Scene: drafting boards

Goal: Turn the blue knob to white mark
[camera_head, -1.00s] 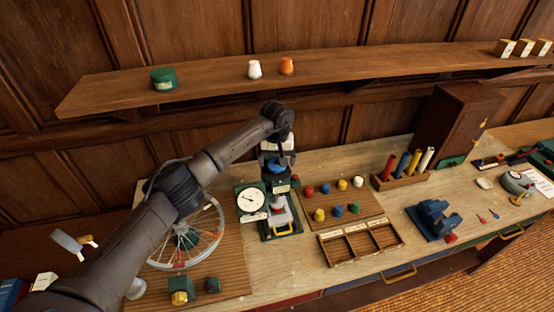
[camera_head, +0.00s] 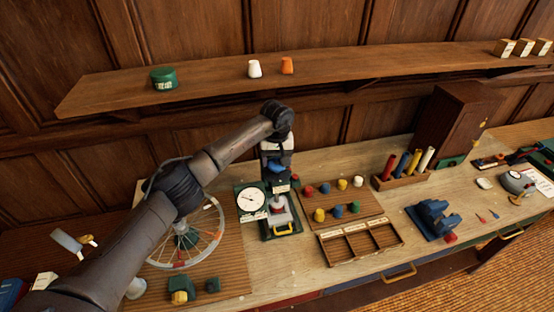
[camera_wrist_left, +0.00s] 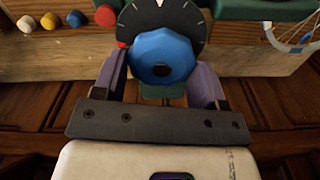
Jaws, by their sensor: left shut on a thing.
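The blue knob (camera_wrist_left: 165,57) is a faceted disc with a dark centre, in front of a dark dial plate (camera_wrist_left: 187,18) with pale tick marks along its edge. A white mark (camera_wrist_left: 159,2) shows at the top edge of the left wrist view. My left gripper (camera_wrist_left: 163,75) has one purple finger on each side of the knob and is shut on it. In the head view, the knob (camera_head: 276,168) is partly hidden by my left gripper (camera_head: 277,163). I cannot tell exactly where the knob points. My right gripper is not in view.
A white-faced gauge (camera_head: 250,201) stands left of the knob's stand. A grey device with a yellow handle (camera_head: 283,220) is in front. A peg board (camera_head: 343,208) with several coloured knobs and an empty divided tray (camera_head: 359,243) are to the right. A spoked wheel (camera_head: 187,262) lies left.

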